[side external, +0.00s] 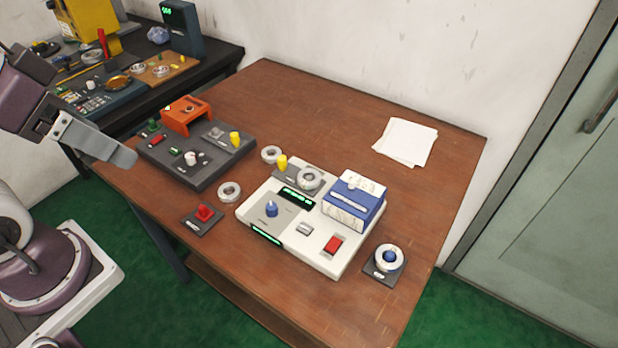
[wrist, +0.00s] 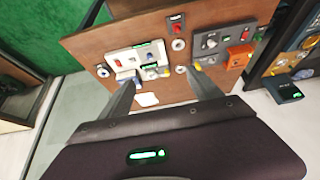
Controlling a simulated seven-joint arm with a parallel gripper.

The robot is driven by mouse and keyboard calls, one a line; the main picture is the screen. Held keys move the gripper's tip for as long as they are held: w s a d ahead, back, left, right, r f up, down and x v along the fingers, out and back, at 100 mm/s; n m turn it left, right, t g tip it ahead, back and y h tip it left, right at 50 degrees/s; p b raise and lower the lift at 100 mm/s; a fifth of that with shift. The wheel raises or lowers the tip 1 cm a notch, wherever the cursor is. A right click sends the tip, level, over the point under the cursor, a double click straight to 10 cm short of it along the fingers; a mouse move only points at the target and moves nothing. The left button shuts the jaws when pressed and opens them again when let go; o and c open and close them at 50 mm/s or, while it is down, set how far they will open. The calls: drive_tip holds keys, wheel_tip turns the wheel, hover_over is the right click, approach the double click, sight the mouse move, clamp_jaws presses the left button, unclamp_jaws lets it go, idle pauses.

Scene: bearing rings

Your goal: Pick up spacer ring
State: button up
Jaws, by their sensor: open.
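Several pale metal rings are in view, and I cannot tell which is the spacer ring. In the side view, one ring (side external: 229,191) lies flat on the wooden table left of the white device, and another ring (side external: 271,154) lies behind it. A third ring (side external: 309,178) is on the white device's grey rear panel. A further ring (side external: 389,257) is around a blue knob on a small dark plate at the right. My gripper (wrist: 163,76) is open and empty, with both fingers showing in the wrist view. It is high at the left, well away from the rings.
The white device (side external: 318,254) carries a blue-and-white block (side external: 354,202), knobs and a red switch. A dark control panel (side external: 196,155) with an orange bracket (side external: 187,113) stands at the left. A red-button plate (side external: 203,219) is near the front. Paper (side external: 405,141) lies at the back; the table around it is clear.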

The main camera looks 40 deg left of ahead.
drive_tip(key=m+g, duration=0.5)
drive_tip(key=m, duration=1.3)
hover_over(308, 176)
drive_tip(key=a, duration=0.1)
wheel_tip(308, 176, down, 20)
drive_tip(key=r, duration=0.1)
drive_tip(key=shift+m+g, duration=0.3)
drive_tip(key=shift+m, duration=0.5)
drive_tip(key=f, duration=0.7)
drive_tip(key=d+f, duration=0.1)
drive_tip(key=f, duration=0.3)
drive_tip(key=shift+s+f, duration=0.1)
clamp_jaws()
